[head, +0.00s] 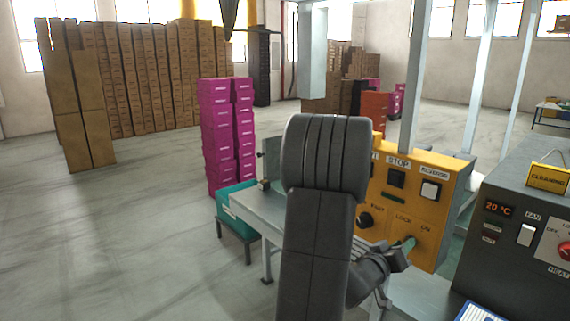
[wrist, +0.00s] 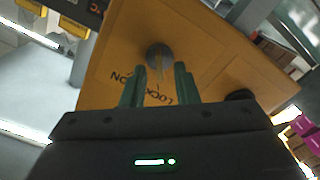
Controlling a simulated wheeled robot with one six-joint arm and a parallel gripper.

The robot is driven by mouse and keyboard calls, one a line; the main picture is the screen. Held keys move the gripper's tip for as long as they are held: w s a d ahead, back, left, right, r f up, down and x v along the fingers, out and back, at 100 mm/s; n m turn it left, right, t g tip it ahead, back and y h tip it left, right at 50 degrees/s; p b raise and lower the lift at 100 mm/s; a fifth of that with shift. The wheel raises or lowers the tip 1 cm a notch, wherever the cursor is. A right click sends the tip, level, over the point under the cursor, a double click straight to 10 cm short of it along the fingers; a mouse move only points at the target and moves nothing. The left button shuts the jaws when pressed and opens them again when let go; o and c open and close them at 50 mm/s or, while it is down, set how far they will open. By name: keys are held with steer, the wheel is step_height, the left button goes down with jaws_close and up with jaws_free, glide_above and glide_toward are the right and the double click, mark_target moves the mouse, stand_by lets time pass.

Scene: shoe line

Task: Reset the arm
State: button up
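My arm reaches across the middle of the head view. My gripper (head: 405,246) is at the lower part of the yellow control panel (head: 428,196), by the LOCK and ON labels, and hides the lock switch there. In the wrist view, my gripper (wrist: 160,72) has its two green fingers apart with a clear gap and nothing held. A round grey lock switch (wrist: 159,56) sits just beyond the fingertips, its handle in line with the gap. I cannot tell whether the fingers touch it.
A metal table (head: 258,215) stands left of my arm, with a teal box (head: 236,208) beside it. A dark machine (head: 515,225) with a temperature display is close on the right. Magenta box stacks (head: 228,135) stand behind. The floor at left is clear.

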steer(key=shift+s+a+m+b, duration=0.2)
steer(key=shift+s+m, duration=0.1)
steer(key=shift+m, duration=2.05)
steer(key=shift+s+a+m+b, duration=0.15)
steer(key=shift+s+m+b, duration=0.1)
steer(key=shift+m, duration=2.15)
steer(key=shift+s+a+m+b, duration=0.15)
steer(key=shift+s+m, duration=0.15)
steer(key=shift+m, duration=2.05)
steer(key=shift+a, duration=0.15)
